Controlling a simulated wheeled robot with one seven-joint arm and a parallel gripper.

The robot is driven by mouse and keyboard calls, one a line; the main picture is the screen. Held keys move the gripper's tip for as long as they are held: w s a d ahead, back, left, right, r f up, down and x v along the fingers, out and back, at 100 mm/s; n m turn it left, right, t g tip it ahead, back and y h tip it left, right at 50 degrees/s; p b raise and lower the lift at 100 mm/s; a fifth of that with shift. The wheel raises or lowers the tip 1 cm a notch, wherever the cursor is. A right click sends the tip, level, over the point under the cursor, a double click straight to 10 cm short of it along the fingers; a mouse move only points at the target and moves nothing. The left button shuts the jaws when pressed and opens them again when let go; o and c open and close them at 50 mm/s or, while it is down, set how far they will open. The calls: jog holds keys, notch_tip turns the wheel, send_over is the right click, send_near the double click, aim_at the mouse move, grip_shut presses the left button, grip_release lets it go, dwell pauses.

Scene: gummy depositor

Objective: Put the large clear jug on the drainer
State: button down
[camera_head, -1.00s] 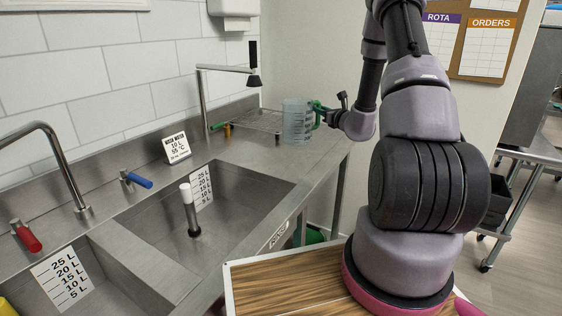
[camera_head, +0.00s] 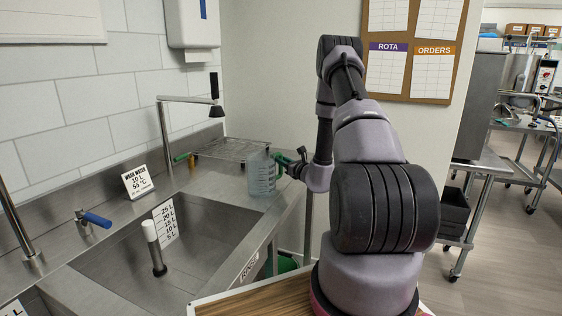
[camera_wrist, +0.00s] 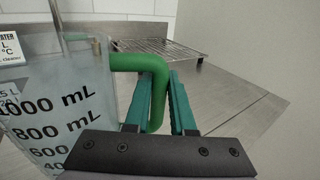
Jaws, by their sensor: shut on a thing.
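The large clear jug (camera_head: 262,174) has a green handle and dark volume marks. It stands upright near the front edge of the steel counter, right of the sink basin. I cannot tell whether its base touches the counter. My gripper (camera_head: 291,164) is shut on its green handle; in the wrist view the handle (camera_wrist: 140,62) runs between the two teal fingers (camera_wrist: 158,100). The jug (camera_wrist: 62,105) fills the left of that view. The drainer (camera_head: 232,149), a wire rack, sits on the counter behind the jug and shows at the top of the wrist view (camera_wrist: 158,52).
The sink basin (camera_head: 120,262) holds a white-topped standpipe (camera_head: 153,245). A faucet (camera_head: 165,125) with a dark head reaches over the counter near the drainer. A wash water sign (camera_head: 138,182) stands at the wall. Bare counter (camera_wrist: 222,85) lies right of the drainer in the wrist view.

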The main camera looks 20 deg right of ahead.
jog(key=shift+f, duration=0.15)
jog(key=c, duration=0.8)
grip_release()
jog(key=shift+o, duration=0.2)
